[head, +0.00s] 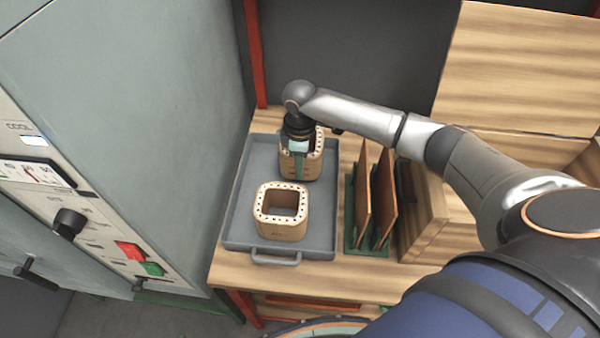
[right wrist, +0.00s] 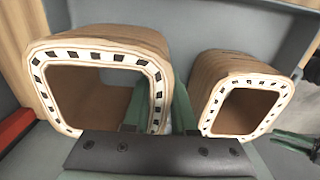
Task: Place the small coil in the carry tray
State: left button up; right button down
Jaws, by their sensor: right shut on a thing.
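The small coil (head: 313,163), a tan squarish ring with a pale dotted rim, stands upright in the back part of the grey carry tray (head: 238,228). My right gripper (head: 299,150) comes down on it from above and is shut on one of its walls. In the right wrist view the small coil (right wrist: 88,54) is on the left, its near wall between the green fingers. I cannot tell whether its base touches the tray floor. A second similar coil (head: 283,231) stands in front of it in the tray, and shows at the right of the wrist view (right wrist: 206,112).
A green rack (head: 352,240) with upright brown boards (head: 363,198) stands right of the tray, beside a wooden box (head: 425,215). A grey control cabinet (head: 150,110) rises on the left. The tray's front handle (head: 275,259) lies near the wooden table's front edge.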

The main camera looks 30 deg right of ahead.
jog(key=shift+f, duration=1.45)
jog(key=shift+f, duration=0.1)
jog(key=c, duration=0.7)
grip_release()
jog(key=shift+f, duration=0.1)
notch_tip(320, 180, up, 12)
jog(key=shift+r, duration=0.15)
